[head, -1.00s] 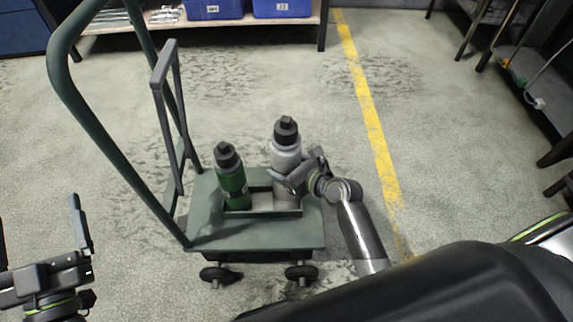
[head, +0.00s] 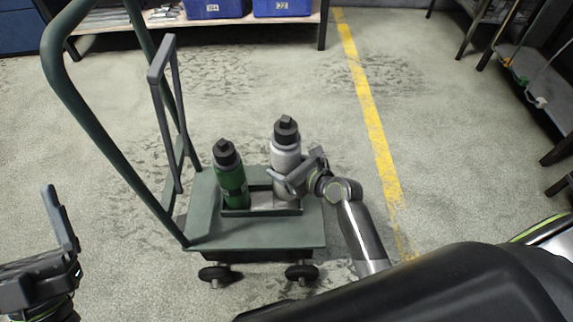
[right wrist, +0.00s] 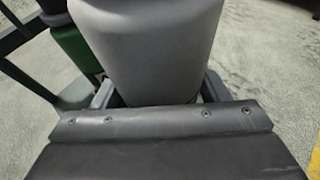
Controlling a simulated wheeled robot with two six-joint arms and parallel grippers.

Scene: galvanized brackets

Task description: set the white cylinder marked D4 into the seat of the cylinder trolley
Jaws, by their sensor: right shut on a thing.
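The white cylinder (head: 286,150) with a black cap stands upright over the right part of the seat on the green cylinder trolley (head: 215,228). My right gripper (head: 296,180) is shut on its lower body, from the right. The cylinder also fills the upper middle of the right wrist view (right wrist: 148,45). Its base is partly hidden by my gripper and the seat's rim, so I cannot tell if it touches the seat floor. No D4 marking is readable. My left gripper (head: 65,225) is at the far left edge, partly cut off, away from the trolley.
A green cylinder (head: 231,178) with a black cap stands in the seat, left of the white one. The trolley's tall handle (head: 100,135) rises on the left. A shelf with blue bins (head: 212,8) is at the back. Floor right of the trolley is open, with a yellow line (head: 365,105).

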